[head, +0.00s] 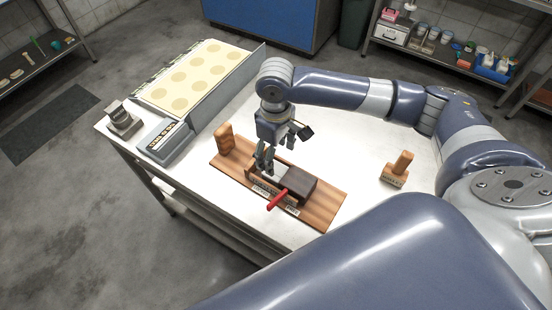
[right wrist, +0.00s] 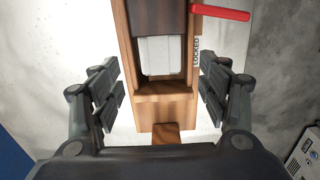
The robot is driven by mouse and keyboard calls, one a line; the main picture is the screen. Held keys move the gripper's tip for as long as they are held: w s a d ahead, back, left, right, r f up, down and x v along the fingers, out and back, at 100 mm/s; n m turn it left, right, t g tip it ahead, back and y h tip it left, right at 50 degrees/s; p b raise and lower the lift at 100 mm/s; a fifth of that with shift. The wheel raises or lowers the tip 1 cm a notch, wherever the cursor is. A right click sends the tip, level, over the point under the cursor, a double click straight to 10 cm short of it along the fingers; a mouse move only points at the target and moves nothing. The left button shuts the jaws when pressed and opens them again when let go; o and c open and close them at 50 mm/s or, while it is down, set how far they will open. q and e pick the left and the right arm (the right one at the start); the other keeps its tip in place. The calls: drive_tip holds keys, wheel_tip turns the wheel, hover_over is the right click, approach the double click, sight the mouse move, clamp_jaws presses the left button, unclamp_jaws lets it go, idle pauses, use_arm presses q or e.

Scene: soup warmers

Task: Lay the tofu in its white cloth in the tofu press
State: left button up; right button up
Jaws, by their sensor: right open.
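The tofu press (head: 328,205) is a wooden board with a wooden frame, a dark brown block (head: 290,184) and a red lever (head: 277,199). A white, cloth-like block, seemingly the wrapped tofu (right wrist: 160,55), lies inside the frame, partly covered by the dark block. The red lever also shows in the right wrist view (right wrist: 222,13), beside a label reading "LOCKED". My right gripper (head: 265,160) is over the frame's left end, pointing down. In the right wrist view its open fingers (right wrist: 160,92) are spread on both sides of the press with nothing between the tips. My left gripper is not in view.
An upright wooden piece (head: 224,138) stands at the board's left end. A wooden stamp (head: 399,167) stands right of the press. A tray with pale round shapes (head: 195,75), a grey labelled box (head: 165,140) and a small grey device (head: 123,119) are at left. The tabletop around the press is clear.

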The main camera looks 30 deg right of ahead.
wheel_tip(320, 180, up, 10)
drive_tip(key=b, duration=0.1)
drive_tip(key=shift+s+a, duration=0.1)
idle(0.6)
